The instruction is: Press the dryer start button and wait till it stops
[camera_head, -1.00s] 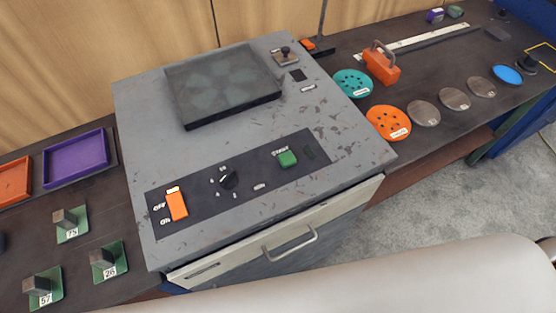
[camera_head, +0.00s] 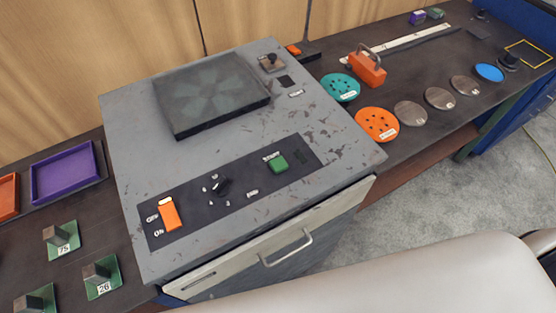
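The dryer (camera_head: 225,138) is a worn grey box with a drawer handle on its front and a dark panel (camera_head: 240,199) on its sloping top. The green start button (camera_head: 278,163) is at the right part of that panel. An orange on/off switch (camera_head: 170,214) is at the panel's left end, and a black dial (camera_head: 222,187) lies between them. A dark square fan plate (camera_head: 211,100) is on the dryer's top. Neither of my grippers shows in the head view, and nothing touches the button.
Left of the dryer are a purple tray (camera_head: 65,173), an orange tray (camera_head: 8,195) and several numbered blocks on green plates (camera_head: 103,277). To the right lie a teal disc (camera_head: 340,87), an orange disc (camera_head: 376,124), several grey discs (camera_head: 411,113) and an orange handled block (camera_head: 367,68).

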